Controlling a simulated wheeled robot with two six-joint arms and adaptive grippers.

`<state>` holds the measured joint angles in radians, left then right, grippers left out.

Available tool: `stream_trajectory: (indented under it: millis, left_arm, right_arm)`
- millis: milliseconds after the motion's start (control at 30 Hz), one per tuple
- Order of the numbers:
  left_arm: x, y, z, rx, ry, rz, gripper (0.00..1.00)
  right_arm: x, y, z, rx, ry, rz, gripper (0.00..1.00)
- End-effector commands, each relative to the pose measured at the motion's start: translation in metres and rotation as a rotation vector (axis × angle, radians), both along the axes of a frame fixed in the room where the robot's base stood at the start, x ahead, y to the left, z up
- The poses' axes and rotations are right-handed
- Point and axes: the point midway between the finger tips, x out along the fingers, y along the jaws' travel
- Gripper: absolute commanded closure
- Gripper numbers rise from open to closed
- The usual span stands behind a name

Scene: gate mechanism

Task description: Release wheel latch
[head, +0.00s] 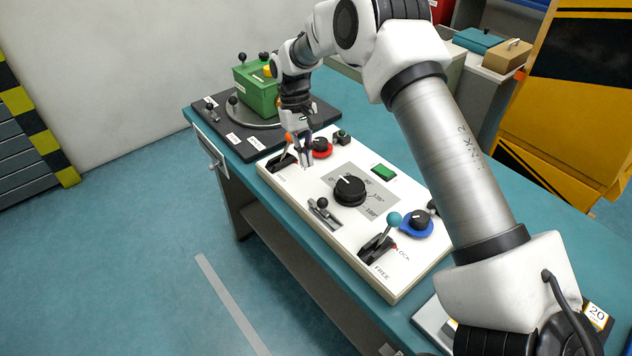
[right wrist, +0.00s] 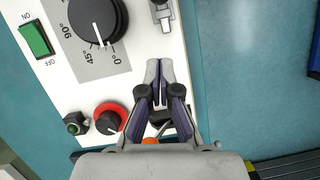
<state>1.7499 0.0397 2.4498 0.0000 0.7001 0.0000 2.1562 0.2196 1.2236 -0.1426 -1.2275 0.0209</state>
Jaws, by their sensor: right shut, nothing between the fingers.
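My right gripper (head: 306,163) is shut and empty, fingers pointing down over the left end of the white control panel (head: 300,200). It is beside a black-slotted lever (head: 284,161) with an orange ball, partly hidden behind the fingers. In the right wrist view, the closed fingertips (right wrist: 160,70) are over the white panel, and the orange ball (right wrist: 150,141) shows between the finger bases. A small metal latch with a black ball (head: 322,204) sits beside the big black dial (head: 350,190). I cannot tell which part is the wheel latch. My left gripper is not in view.
A teal-ball lever (head: 394,219) marked FREE and LOCK stands near a blue-based knob (head: 417,223). A red-based knob (head: 321,148) and green switch (head: 384,173) are along the far side. A green box (head: 256,90) stands on a round plate beyond.

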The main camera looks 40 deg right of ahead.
Motion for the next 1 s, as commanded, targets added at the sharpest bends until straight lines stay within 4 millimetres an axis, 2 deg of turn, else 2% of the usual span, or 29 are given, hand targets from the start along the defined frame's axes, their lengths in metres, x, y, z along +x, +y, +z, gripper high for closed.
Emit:
stream_trajectory:
  millis: [200, 300, 433, 867, 1000]
  left_arm:
    - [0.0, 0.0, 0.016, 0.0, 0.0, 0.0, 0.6]
    - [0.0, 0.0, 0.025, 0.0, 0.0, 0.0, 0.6]
    - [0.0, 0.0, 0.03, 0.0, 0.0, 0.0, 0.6]
    - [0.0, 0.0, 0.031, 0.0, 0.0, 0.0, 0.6]
    - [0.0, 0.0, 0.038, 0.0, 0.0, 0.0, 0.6]
  right_arm:
    - [-0.016, 0.002, -0.043, 0.0, 0.004, 0.0, 1.0]
    - [-0.034, 0.004, -0.041, 0.0, 0.002, 0.0, 1.0]
    - [-0.048, 0.006, -0.047, 0.0, 0.001, 0.0, 1.0]
    - [-0.054, 0.006, -0.049, -0.001, 0.0, -0.001, 1.0]
    - [-0.063, 0.005, -0.047, 0.0, 0.002, -0.002, 1.0]
